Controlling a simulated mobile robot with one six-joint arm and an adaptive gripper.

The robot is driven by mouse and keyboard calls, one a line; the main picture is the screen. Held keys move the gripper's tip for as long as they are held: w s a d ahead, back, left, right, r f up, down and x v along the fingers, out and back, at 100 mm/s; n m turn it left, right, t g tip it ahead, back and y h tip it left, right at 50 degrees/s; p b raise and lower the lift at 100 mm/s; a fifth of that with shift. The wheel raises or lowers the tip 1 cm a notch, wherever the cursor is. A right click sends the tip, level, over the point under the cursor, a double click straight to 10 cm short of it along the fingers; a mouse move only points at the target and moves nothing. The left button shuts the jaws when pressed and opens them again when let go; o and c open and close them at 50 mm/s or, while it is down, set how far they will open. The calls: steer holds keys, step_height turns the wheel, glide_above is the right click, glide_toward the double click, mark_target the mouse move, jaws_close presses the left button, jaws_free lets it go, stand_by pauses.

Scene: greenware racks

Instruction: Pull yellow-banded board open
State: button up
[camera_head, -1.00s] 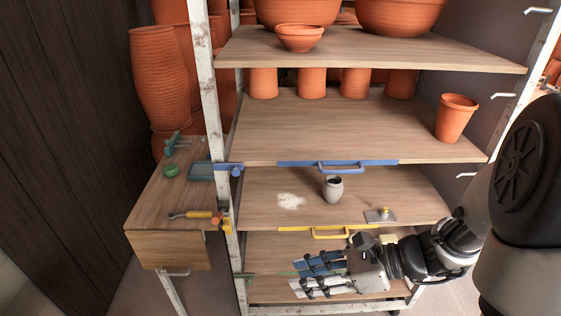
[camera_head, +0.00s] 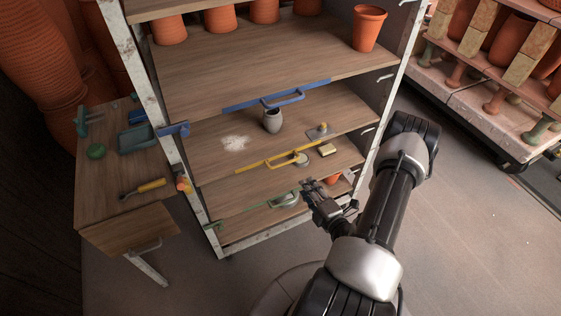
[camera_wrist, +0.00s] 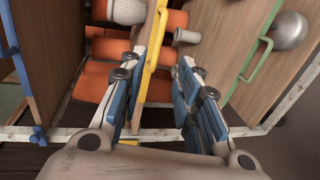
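The yellow-banded board (camera_head: 275,145) is a wooden shelf in the rack with a yellow front band and a yellow bar handle (camera_head: 290,162). My gripper (camera_head: 307,186) is in front of the rack, just below and right of the yellow handle. In the wrist view my gripper (camera_wrist: 172,62) is open, its blue-padded fingers apart. The yellow bar (camera_wrist: 151,55) shows in the gap, close to the left finger and partly hidden by it. Contact cannot be told.
A blue-banded board (camera_head: 250,78) is above and a green-banded board (camera_head: 225,228) below, both with handles. A small tool (camera_head: 319,131) and a yellow block (camera_head: 327,149) lie near the right. A side table (camera_head: 100,185) stands left. Floor (camera_head: 470,240) at right is clear.

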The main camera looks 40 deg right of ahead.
mark_target(287, 162)
steer(key=b+x, duration=0.3)
steer(key=x, duration=1.3)
steer(key=shift+w, duration=0.35)
jaws_close()
